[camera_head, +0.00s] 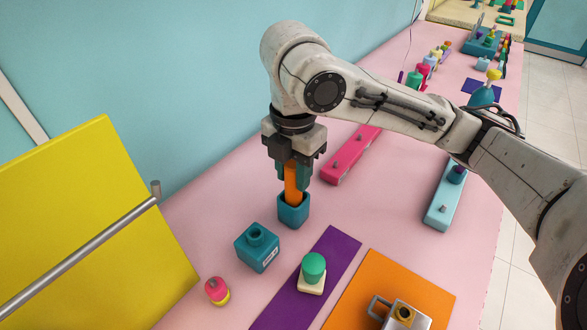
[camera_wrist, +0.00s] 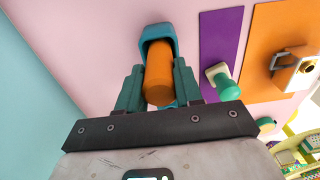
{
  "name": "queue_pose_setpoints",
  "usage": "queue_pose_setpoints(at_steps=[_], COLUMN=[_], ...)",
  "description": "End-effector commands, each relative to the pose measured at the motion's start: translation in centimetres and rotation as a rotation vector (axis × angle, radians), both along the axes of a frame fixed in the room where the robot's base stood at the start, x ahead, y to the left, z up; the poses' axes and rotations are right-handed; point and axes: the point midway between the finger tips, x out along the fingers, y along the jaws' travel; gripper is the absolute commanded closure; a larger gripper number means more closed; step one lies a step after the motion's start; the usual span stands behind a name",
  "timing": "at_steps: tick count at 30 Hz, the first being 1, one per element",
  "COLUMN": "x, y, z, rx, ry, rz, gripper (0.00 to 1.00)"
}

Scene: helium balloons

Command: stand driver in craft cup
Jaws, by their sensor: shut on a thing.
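The driver shows as an orange handle (camera_head: 291,183), upright between my gripper's fingers. My gripper (camera_head: 290,186) points down and is shut on the handle. The craft cup (camera_head: 293,210) is a teal square cup directly below, and the lower end of the driver is inside its opening. In the wrist view the orange driver (camera_wrist: 158,72) lies between the teal fingertips (camera_wrist: 158,88), with its far end in the teal cup (camera_wrist: 157,33). The driver's tip is hidden in the cup, and I cannot tell whether it touches the bottom.
A pink and yellow piece (camera_head: 217,291) and a green-topped piece (camera_head: 312,273) on a purple mat (camera_head: 284,312) are nearer. A pink bar (camera_head: 350,155) lies behind right. A yellow panel (camera_head: 70,220) stands left.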

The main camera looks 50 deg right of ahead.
Motion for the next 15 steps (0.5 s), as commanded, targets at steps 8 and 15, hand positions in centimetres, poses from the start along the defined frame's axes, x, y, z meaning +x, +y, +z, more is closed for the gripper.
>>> queue_pose_setpoints(at_steps=[8, 15], x=[0.0, 0.01], y=[-0.01, -0.02], z=[-0.81, -0.66], rx=[0.0, 0.0], ry=[0.0, 0.0], rz=[-0.001, -0.001], gripper=[1.0, 1.0])
